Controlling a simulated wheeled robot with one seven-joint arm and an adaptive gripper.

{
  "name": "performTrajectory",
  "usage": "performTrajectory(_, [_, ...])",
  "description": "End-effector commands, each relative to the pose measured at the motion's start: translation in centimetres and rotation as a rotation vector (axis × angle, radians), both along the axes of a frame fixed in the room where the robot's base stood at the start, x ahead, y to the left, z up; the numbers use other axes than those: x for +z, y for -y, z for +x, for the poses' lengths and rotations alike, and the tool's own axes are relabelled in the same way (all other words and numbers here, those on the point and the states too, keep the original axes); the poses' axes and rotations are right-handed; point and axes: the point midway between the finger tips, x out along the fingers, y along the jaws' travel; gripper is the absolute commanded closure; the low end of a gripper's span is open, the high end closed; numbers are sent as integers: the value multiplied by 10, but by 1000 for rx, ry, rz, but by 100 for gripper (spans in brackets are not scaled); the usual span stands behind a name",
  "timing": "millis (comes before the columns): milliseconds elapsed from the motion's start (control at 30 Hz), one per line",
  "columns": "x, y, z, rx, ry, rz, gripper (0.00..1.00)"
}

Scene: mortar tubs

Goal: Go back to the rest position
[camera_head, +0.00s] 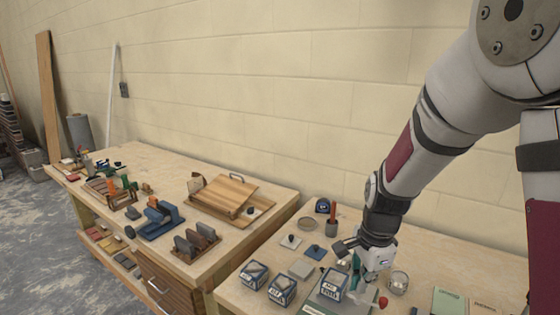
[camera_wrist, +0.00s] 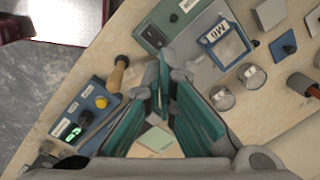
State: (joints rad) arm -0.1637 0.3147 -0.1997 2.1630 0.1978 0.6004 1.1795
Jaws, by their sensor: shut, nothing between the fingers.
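My gripper (camera_head: 357,276) hangs low over the front right bench in the head view, just beside a labelled tub (camera_head: 332,284). In the wrist view, the teal fingers of my gripper (camera_wrist: 163,62) meet at their tips with nothing seen between them. A blue-rimmed tub labelled M6 (camera_wrist: 225,44) stands on a grey-green plate (camera_wrist: 189,36) beyond the fingertips, apart from them. Whether the fingers touch the plate, I cannot tell.
Two more labelled tubs (camera_head: 253,273) (camera_head: 282,290) stand to the left. Glass jars (camera_wrist: 222,99) (camera_wrist: 251,76), a wooden handle (camera_wrist: 118,72) and a blue box with a display (camera_wrist: 85,110) lie around my gripper. A block wall (camera_head: 270,80) rises behind the benches.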

Motion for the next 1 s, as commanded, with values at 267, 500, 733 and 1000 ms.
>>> performTrajectory(267, [80,-3,-36,329,123,-10,100])
performTrajectory(500, [132,-3,-77,610,222,-69,100])
performTrajectory(733, [169,0,-121,875,304,-169,100])
performTrajectory(1000, [195,5,-173,1157,365,-325,100])
